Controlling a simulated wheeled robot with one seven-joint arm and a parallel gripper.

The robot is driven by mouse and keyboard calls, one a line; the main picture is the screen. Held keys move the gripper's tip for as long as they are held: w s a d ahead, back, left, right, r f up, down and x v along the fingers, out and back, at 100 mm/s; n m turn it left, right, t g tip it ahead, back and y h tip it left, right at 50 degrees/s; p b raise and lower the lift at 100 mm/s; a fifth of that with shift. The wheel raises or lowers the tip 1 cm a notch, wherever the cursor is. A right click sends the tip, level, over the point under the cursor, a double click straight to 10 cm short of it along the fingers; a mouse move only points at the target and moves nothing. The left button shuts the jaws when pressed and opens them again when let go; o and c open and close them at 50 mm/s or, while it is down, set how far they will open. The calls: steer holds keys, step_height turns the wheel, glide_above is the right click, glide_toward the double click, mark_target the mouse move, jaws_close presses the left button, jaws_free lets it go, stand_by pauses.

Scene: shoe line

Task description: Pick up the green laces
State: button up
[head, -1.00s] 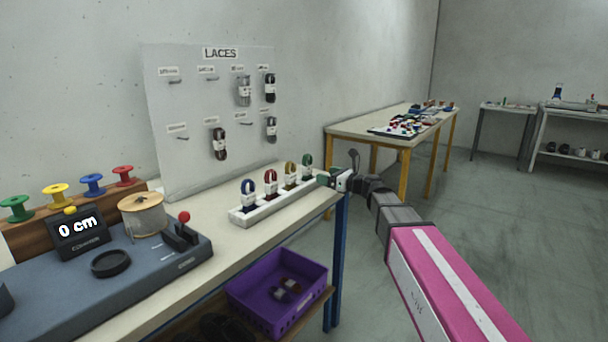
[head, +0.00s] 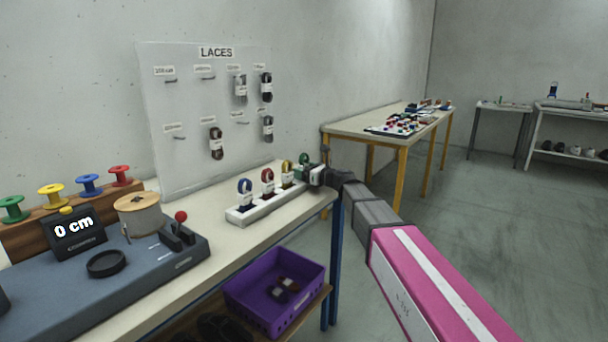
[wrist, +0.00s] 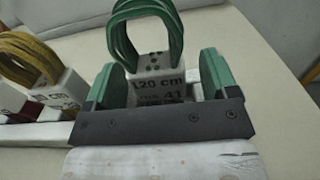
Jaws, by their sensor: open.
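The green laces (wrist: 147,28) are a looped bundle standing up from a white block marked 120 cm in the wrist view. In the head view the green laces (head: 304,160) are at the right end of the white rack (head: 242,216), partly hidden by my gripper (head: 308,173). My gripper (wrist: 158,84) is open, with one green finger on each side of the labelled block. The block is between the fingers, with a gap visible on the right; I cannot tell whether the left finger touches it.
Yellow laces (wrist: 32,58) stand close to the left, with red (head: 267,176) and blue laces (head: 244,187) further along the rack. A laces board (head: 195,110) stands behind. A purple crate (head: 310,290) is on the shelf below. The tabletop behind the rack is clear.

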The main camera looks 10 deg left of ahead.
steer(key=c, duration=1)
steer(key=shift+r, duration=0.1)
